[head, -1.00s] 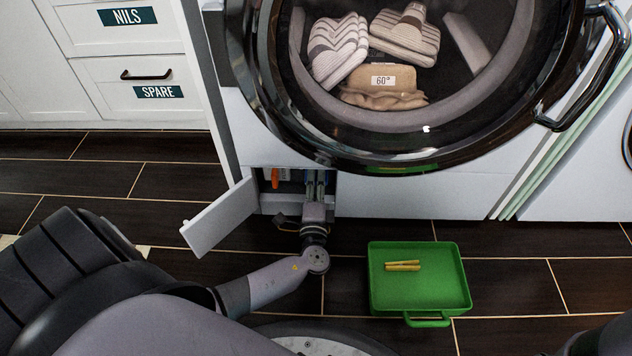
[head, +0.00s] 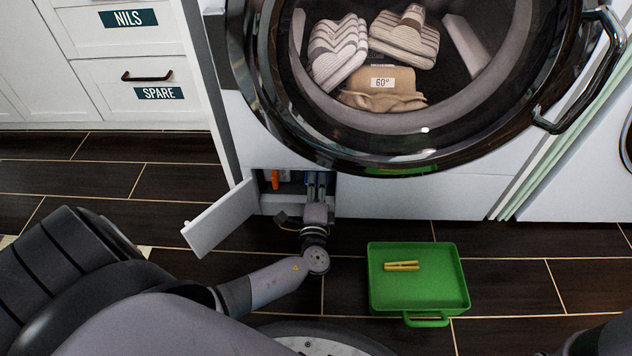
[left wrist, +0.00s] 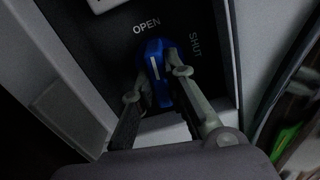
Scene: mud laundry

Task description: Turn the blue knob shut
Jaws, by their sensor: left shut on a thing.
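The blue knob (left wrist: 154,60) is on a dark panel inside the open hatch low on the washer. In the left wrist view its white line points up, close to the word OPEN and away from SHUT, which is to the right. My left gripper (left wrist: 161,80) is shut on the knob, one finger on each side. In the head view the left gripper (head: 317,188) reaches into the hatch from the front and hides most of the knob. My right gripper does not show.
The hatch door (head: 219,218) stands open to the left of the gripper. An orange item (head: 275,179) is inside the hatch, left of the fingers. A green tray (head: 377,282) with yellow pieces (head: 402,266) lies on the floor to the right. The round washer door (head: 350,165) is above.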

